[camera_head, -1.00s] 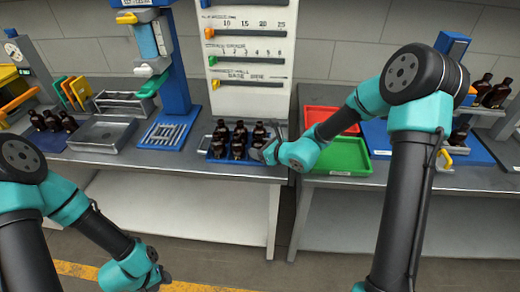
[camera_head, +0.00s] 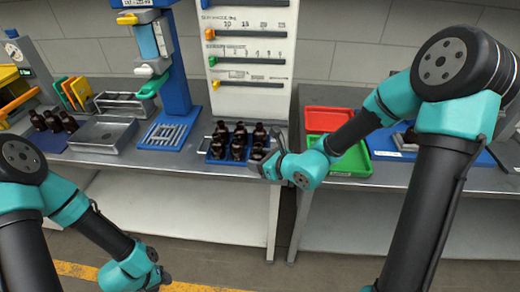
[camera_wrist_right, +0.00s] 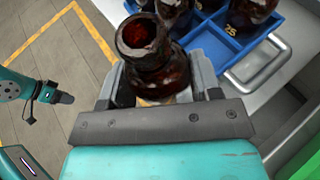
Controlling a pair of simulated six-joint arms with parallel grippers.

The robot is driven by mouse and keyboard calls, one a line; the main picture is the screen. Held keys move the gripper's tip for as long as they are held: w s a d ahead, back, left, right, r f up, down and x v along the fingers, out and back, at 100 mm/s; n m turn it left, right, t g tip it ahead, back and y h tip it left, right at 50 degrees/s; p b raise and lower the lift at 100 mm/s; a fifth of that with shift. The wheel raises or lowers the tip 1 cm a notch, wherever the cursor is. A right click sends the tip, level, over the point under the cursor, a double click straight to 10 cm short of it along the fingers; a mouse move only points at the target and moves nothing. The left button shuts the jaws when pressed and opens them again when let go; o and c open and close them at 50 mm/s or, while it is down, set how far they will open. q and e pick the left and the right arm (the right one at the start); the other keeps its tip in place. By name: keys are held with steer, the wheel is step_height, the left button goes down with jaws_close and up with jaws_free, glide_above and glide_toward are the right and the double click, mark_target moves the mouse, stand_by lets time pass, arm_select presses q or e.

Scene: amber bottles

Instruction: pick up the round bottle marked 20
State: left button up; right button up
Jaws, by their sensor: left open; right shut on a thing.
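Several amber bottles stand in a blue tray (camera_head: 214,157) on the bench in the head view. My right gripper (camera_head: 262,162) is at the tray's front right corner. In the right wrist view my right gripper (camera_wrist_right: 165,95) is shut on an amber bottle (camera_wrist_right: 158,62) with an open round neck. The fingers hide this bottle's marking. The blue tray's wall (camera_wrist_right: 285,22) and a bottle marked 25 (camera_wrist_right: 245,15) show beyond it. My left gripper (camera_head: 160,278) is low at the lower left, away from the bench, and holds nothing that I can see.
A red tray (camera_head: 325,112) and a green tray (camera_head: 352,165) lie on the right bench near my right arm. A metal tray (camera_head: 103,133) and a blue stand (camera_head: 178,90) are to the left. A white board with sliders (camera_head: 248,25) rises behind the bottles. A metal handle (camera_wrist_right: 258,62) juts from the blue tray.

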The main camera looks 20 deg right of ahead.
steer(key=s+a, duration=0.2)
steer(key=s, duration=0.4)
steer(key=shift+s+r, duration=0.35)
